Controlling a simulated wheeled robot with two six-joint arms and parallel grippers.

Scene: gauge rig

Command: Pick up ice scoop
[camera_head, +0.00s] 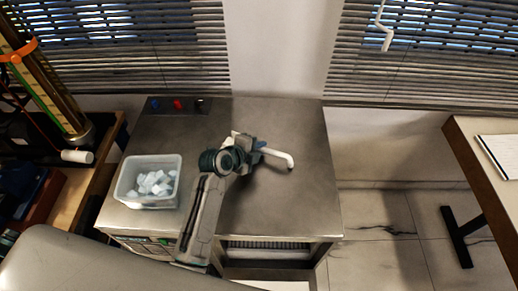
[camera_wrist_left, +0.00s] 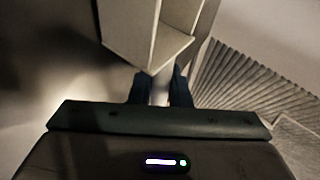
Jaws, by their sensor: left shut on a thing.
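The ice scoop (camera_head: 284,155) is a pale white thing over the steel counter, right of the ice tub. A curved white end sticks out to the right of my left gripper (camera_head: 258,146), and the rest is largely hidden behind the gripper and wrist. In the left wrist view the dark fingers of my left gripper (camera_wrist_left: 160,88) are closed on a narrow pale part of the scoop (camera_wrist_left: 150,30), whose broad, angular body extends toward the top of the picture. Whether the scoop touches the counter I cannot tell. My right gripper is not in view.
A clear tub of ice cubes (camera_head: 128,184) stands at the left of the steel counter (camera_head: 290,205). Blue, red and dark knobs (camera_head: 177,105) sit at its back edge. A gauge column (camera_head: 50,85) stands left. A table (camera_head: 470,150) with paper is far right.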

